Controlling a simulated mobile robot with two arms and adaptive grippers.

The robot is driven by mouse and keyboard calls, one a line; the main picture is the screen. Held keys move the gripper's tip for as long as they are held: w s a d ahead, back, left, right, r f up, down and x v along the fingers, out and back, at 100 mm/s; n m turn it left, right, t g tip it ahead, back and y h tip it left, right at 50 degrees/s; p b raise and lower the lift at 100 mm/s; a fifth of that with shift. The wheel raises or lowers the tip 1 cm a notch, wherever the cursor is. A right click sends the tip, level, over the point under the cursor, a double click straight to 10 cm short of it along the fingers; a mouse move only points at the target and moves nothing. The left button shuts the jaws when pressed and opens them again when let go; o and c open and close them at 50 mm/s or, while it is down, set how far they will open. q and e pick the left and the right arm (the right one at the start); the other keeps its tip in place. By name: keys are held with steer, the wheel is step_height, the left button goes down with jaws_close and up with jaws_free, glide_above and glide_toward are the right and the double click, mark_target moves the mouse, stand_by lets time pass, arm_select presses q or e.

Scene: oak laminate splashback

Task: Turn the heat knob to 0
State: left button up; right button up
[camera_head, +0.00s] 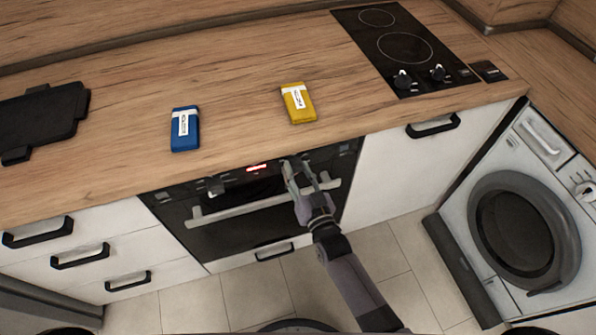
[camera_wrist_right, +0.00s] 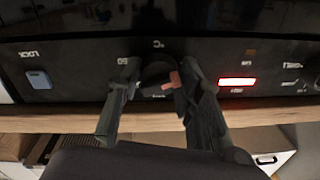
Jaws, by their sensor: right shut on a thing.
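The heat knob (camera_wrist_right: 158,73) is a dark round knob on the black oven panel, with a reddish mark on its lower right side in the wrist view. My right gripper (camera_wrist_right: 161,82) is shut on it, one finger on each side. In the head view my right gripper (camera_head: 298,173) is at the right part of the oven (camera_head: 235,233) front and hides the knob. Small white markings show around the knob; the exact setting is too blurred to tell. My left gripper is not in view.
A lit red display (camera_head: 257,168) and another knob (camera_head: 215,187) sit left of the gripper. The oven handle (camera_head: 245,207) runs just below. On the wooden counter (camera_head: 240,75) lie a blue packet (camera_head: 184,130), a yellow packet (camera_head: 298,103) and a black tray (camera_head: 40,120).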

steer(key=o, duration=1.2)
steer(key=shift+c, duration=0.2)
steer(key=shift+s, duration=0.1)
steer(key=v, duration=1.2)
steer(key=s+d+f+g+h, duration=0.1)
steer(key=s+d+f+g, duration=0.25)
steer(key=f, duration=0.55)
steer(key=s+d+f+n+g+h, duration=0.15)
steer(key=s+f, duration=0.25)
steer(key=f, duration=0.6)
steer(key=s+d+f+m+g+h, duration=0.1)
steer(key=s+d+f+g, duration=0.25)
steer(key=f, duration=0.55)
steer(key=s+d+f+g+h, duration=0.1)
steer(key=s+d+f+g, duration=0.2)
steer(key=s, duration=0.8)
steer(key=s+d+f+g+h, duration=0.2)
steer(key=s+d+f+g, duration=0.2)
steer(key=s+d+f, duration=0.3)
steer(key=s+f, duration=0.2)
steer(key=s, duration=0.3)
steer(key=shift+d+f, duration=0.35)
steer(key=shift+d, duration=0.05)
